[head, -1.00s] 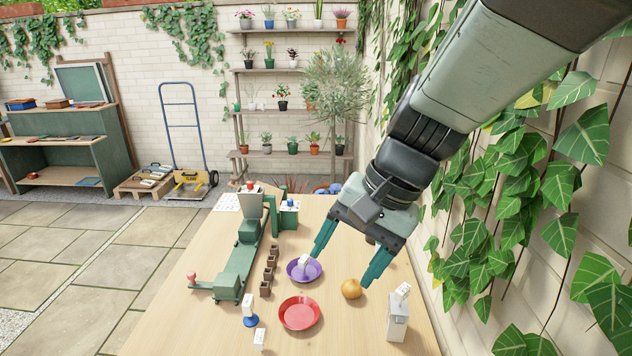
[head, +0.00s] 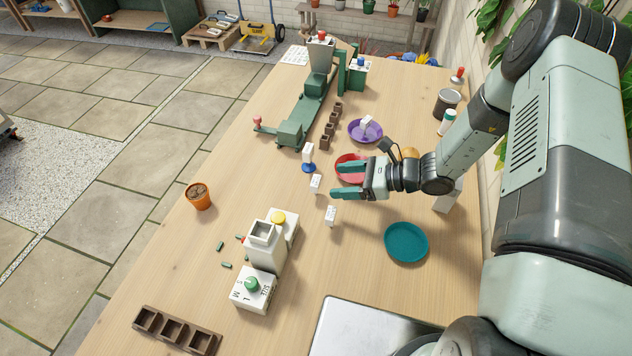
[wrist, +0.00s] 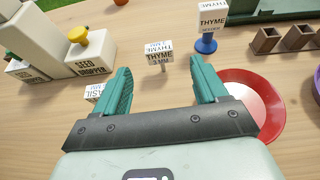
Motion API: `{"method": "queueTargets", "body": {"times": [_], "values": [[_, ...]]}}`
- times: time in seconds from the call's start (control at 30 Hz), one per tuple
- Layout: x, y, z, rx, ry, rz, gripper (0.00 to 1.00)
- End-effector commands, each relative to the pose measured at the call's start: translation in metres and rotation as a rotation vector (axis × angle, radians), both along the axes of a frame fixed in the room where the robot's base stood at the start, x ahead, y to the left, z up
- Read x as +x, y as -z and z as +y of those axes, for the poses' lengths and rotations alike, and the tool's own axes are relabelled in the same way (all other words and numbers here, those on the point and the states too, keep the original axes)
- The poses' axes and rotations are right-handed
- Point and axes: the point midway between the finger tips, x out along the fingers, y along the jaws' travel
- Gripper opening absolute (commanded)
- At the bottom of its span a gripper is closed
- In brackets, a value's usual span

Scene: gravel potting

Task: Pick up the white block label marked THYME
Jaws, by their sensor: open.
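A white block label marked THYME (wrist: 159,58) stands upright on the table, on a short stem. In the head view this label (head: 315,183) is left of my gripper (head: 345,181). My gripper (wrist: 160,70) is open and empty. Its teal fingers point toward the label, which shows between and just beyond the fingertips, apart from them. A second white block marked THYME (wrist: 212,20) sits on a blue stand (wrist: 206,45) to the right. A label reading BASIL (wrist: 93,92) is by the left finger, partly hidden by it; it also shows in the head view (head: 331,215).
A red saucer (wrist: 262,110) lies close by the right finger. A purple saucer (head: 373,136) holds another white block. A teal saucer (head: 406,242) is nearer the front. The seed dropper (head: 266,250) stands front left.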

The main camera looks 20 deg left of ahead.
Motion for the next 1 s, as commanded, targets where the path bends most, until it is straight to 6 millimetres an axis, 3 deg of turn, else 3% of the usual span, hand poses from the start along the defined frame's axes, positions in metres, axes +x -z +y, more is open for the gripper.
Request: {"method": "queueTargets", "body": {"times": [0.6, 0.9, 1.0], "values": [[-0.005, 0.022, 0.069, 0.003, 0.005, 0.007, 0.72], [-0.004, 0.024, 0.073, 0.002, 0.006, 0.007, 0.72], [-0.004, 0.024, 0.072, 0.002, 0.006, 0.007, 0.57]]}}
